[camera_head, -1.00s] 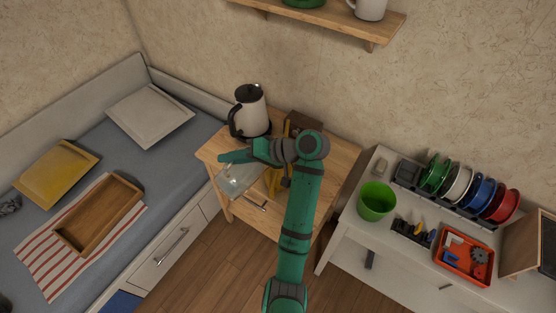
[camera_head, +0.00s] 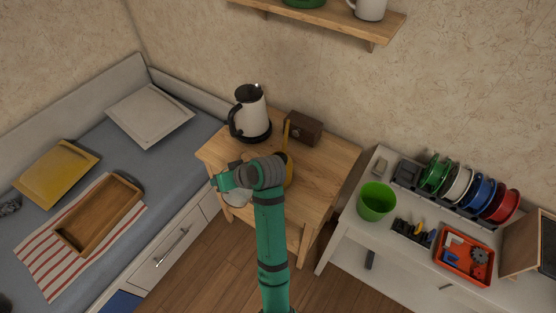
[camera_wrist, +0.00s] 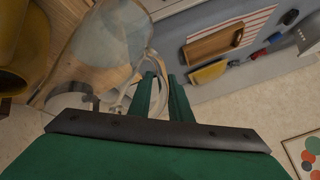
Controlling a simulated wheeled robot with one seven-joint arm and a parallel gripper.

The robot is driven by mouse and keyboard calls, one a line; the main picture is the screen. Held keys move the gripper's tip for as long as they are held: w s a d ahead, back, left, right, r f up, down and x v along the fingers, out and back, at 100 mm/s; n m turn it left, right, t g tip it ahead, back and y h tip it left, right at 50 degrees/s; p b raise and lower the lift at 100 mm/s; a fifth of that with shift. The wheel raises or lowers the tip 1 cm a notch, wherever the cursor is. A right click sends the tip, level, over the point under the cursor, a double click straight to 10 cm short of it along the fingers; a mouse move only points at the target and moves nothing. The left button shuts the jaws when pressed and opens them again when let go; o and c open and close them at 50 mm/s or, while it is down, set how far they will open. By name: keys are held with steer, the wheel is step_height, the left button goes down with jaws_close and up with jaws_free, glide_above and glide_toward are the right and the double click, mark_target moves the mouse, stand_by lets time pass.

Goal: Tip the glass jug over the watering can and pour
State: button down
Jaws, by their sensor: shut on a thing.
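The clear glass jug (camera_head: 239,198) shows in part below my gripper (camera_head: 222,182), at the small wooden table's front left edge. In the wrist view the jug (camera_wrist: 105,45) lies left of my fingers, with its handle at my gripper (camera_wrist: 164,82). The fingers are shut on the jug's handle. The jug looks tilted, but how far is unclear, and no flow of liquid is visible. The yellow watering can (camera_head: 289,170) stands on the table just right of my wrist, partly hidden by it. It is cut off at the left of the wrist view (camera_wrist: 32,45).
A kettle (camera_head: 250,112) and a brown box (camera_head: 304,128) stand at the back of the wooden table (camera_head: 322,172). A white table (camera_head: 345,225) with a green bin (camera_head: 376,201) is at right. A daybed with a wooden tray (camera_head: 99,213) is at left.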

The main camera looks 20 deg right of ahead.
steer(key=f+n+h, duration=0.1)
steer(key=f+h, duration=0.1)
steer(key=a+f+t+h, duration=0.1)
steer(key=f+h, duration=0.1)
steer(key=shift+s+a+n, duration=0.15)
steer(key=shift+n, duration=0.25)
steer(key=shift+r, duration=2.45)
steer(key=shift+a+f+n+h, duration=0.15)
steer(key=shift+f+n+h, duration=0.25)
steer(key=shift+f, duration=0.15)
